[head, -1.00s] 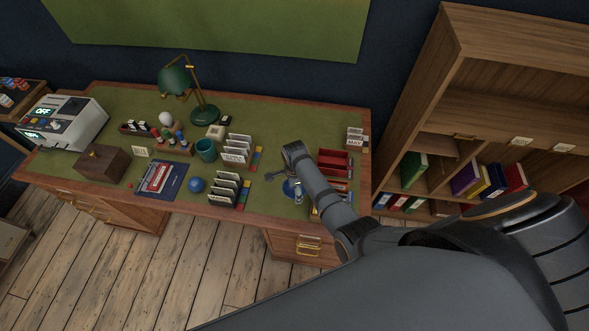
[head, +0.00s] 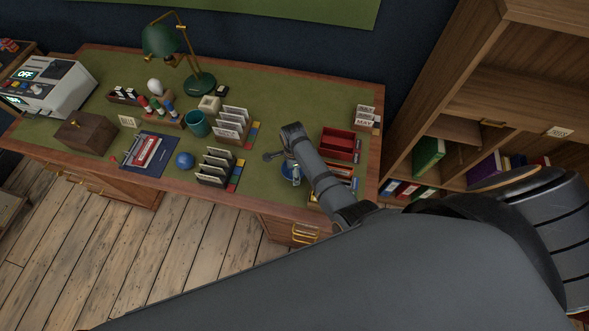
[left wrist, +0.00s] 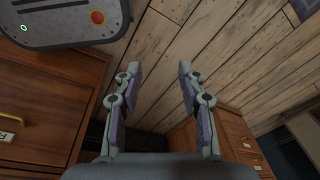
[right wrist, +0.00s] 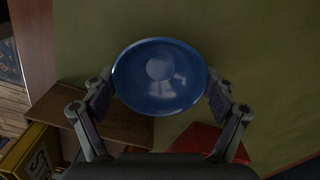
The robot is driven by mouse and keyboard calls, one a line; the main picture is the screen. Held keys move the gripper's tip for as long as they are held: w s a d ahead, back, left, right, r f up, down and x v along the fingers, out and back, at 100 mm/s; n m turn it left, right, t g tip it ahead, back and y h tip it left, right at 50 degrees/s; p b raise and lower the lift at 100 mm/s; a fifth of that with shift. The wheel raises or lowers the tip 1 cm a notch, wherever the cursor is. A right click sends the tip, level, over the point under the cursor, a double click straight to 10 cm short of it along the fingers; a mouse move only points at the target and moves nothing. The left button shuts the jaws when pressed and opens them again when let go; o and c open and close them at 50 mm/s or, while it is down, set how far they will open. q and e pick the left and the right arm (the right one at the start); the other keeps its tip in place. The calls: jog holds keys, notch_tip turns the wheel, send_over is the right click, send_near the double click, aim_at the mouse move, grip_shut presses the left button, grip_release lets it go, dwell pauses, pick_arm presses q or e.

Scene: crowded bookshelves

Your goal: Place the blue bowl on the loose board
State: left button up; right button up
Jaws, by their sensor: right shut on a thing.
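The blue bowl (right wrist: 160,76) sits between the fingers of my right gripper (right wrist: 160,88), which is shut on it. In the head view the bowl (head: 288,171) is at the right part of the desk, partly hidden by my right arm. I cannot tell whether it touches the desk top. A flat brown wooden piece (right wrist: 92,112) shows beside and below the bowl in the right wrist view; I cannot tell whether it is the loose board. My left gripper (left wrist: 160,72) is open and empty, above the plank floor.
The green desk top (head: 275,105) holds card racks (head: 218,165), a red tray (head: 340,143), a teal cup (head: 197,123), a blue ball (head: 184,160) and a green lamp (head: 162,41). A wooden bookshelf (head: 480,90) with several books stands right. Floor in front is clear.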

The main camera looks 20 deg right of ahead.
jog(key=shift+s+a+r, duration=0.1)
jog(key=shift+a, duration=0.05)
jog(key=o, duration=1.1)
jog(key=shift+a, duration=0.15)
jog(key=shift+c, duration=0.2)
jog(key=shift+o, duration=1.2)
jog(key=shift+f, duration=0.2)
pick_arm(q)
jog(key=s, duration=0.1)
jog(key=s+a, duration=0.1)
jog(key=s, duration=0.1)
jog(key=shift+f+g, duration=0.2)
jog(key=shift+g, duration=0.1)
